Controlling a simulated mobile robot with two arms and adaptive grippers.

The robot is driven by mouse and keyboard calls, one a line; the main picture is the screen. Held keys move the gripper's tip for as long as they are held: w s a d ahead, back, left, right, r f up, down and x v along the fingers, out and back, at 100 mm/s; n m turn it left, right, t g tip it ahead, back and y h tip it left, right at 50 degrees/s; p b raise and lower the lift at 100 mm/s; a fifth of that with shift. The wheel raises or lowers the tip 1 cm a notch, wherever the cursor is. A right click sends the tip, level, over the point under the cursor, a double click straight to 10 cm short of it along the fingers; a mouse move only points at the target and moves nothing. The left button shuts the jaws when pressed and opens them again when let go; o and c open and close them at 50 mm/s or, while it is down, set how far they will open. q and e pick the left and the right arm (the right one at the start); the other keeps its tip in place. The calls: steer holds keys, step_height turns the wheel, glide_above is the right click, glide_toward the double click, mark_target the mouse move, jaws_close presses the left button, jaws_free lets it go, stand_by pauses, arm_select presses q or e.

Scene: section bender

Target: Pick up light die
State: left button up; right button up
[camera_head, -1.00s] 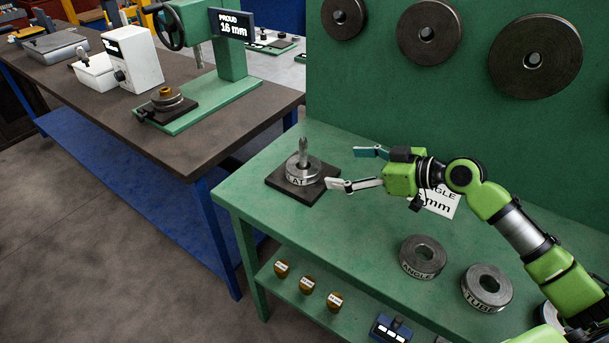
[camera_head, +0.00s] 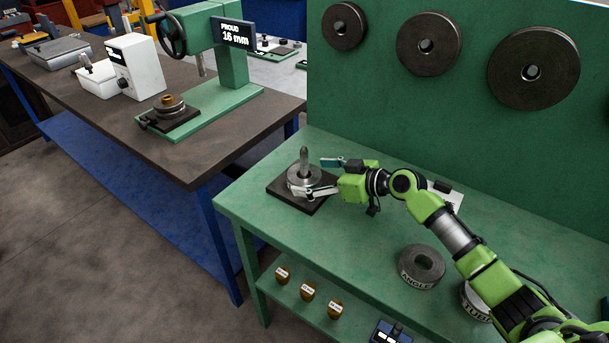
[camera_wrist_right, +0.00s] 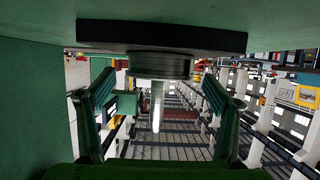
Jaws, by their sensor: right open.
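A grey steel ring die (camera_head: 299,181) sits around an upright metal peg (camera_head: 304,157) on a dark square base (camera_head: 283,195) at the bench's left end. My right gripper (camera_head: 315,177) is open, with one finger beyond the die and one across its near side, hiding its label. In the right wrist view, which is upside down, the die (camera_wrist_right: 160,66) shows between the spread fingers (camera_wrist_right: 157,92), apart from both. A ring die marked ANGLE (camera_head: 421,269) lies on the bench. Another (camera_head: 472,299) is partly behind my arm. My left gripper is not in view.
Large discs (camera_head: 533,68) hang on the green back panel. A card (camera_head: 445,195) stands behind my arm. Several small labelled brown pieces (camera_head: 308,291) sit on the lower shelf. A brown bench with a green press (camera_head: 232,68) stands left. The green bench's (camera_head: 350,250) front left is clear.

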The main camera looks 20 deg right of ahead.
mark_target(308, 175)
steer(key=shift+p+x, duration=0.3)
steer(key=shift+x, duration=1.45)
steer(key=shift+d, duration=0.1)
steer(key=c, duration=1.6)
steer(key=shift+r, duration=0.15)
